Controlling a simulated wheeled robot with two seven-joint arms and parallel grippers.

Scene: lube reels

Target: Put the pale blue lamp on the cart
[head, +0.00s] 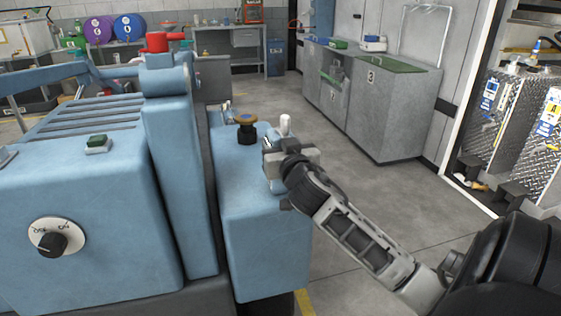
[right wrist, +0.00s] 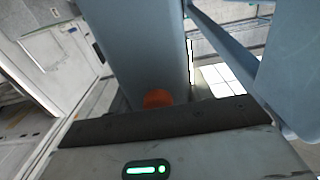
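I cannot make out the pale blue lamp or the cart for certain in either view. My right gripper (head: 290,155) is at the right edge of a blue machine block (head: 262,230). A small whitish upright piece (head: 285,124) stands just behind the gripper; I cannot tell whether the gripper touches it. In the right wrist view, the gripper's body with a green light (right wrist: 146,168) fills the bottom, and its fingertips are hidden. An orange round piece (right wrist: 157,97) shows just past it, against a blue surface. My left gripper is out of view.
Grey cabinets (head: 375,110) stand at the back right, and a workbench (head: 229,45) at the back. The floor between is clear.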

